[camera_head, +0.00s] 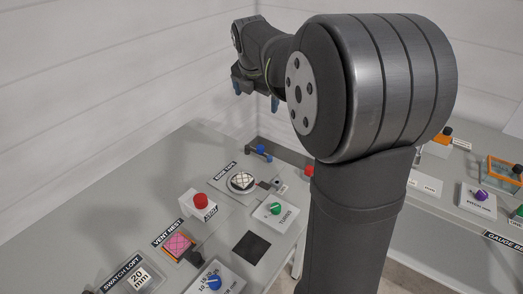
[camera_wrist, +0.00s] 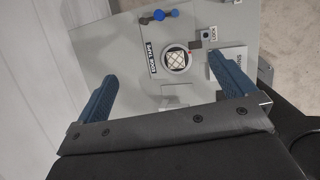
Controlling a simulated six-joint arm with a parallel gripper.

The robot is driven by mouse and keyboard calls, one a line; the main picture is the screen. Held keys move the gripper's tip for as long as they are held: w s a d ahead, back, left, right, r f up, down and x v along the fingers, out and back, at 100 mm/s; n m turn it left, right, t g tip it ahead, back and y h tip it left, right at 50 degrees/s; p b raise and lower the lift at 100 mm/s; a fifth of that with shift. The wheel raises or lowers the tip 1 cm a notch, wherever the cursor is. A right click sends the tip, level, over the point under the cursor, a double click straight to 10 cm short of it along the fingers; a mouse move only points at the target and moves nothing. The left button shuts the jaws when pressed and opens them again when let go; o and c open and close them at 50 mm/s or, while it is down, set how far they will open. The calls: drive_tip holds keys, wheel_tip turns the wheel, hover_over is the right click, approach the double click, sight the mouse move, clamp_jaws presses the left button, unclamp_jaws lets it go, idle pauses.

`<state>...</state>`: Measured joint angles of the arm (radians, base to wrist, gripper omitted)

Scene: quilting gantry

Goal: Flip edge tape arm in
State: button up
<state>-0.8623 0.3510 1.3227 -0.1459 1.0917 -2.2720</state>
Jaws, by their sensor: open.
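The edge tape station has a round white disc with a dark diamond pattern (camera_head: 242,182), also seen in the wrist view (camera_wrist: 177,60), beside an "EDGE TAPE" label (camera_wrist: 152,57). Just beyond the disc is a short bar with blue knobs (camera_head: 261,149), which looks like the edge tape arm; it also shows at the top of the wrist view (camera_wrist: 159,15), apart from the disc. My gripper (camera_head: 256,95) is high above the bench near the back wall. Its two blue fingers are wide apart and empty, with the disc appearing between them in the wrist view (camera_wrist: 162,68).
A "LOCK" plate (camera_wrist: 212,35) is right of the disc. A green "TURNS" knob (camera_head: 275,209), a red button (camera_head: 200,201) and a pink "VENT NEST" pad (camera_head: 179,246) stand nearby. My arm hides part of the bench at centre right. White panelled walls stand behind.

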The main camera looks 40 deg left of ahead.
drive_tip(key=shift+s+r, duration=0.15)
drive_tip(key=shift+r, duration=0.15)
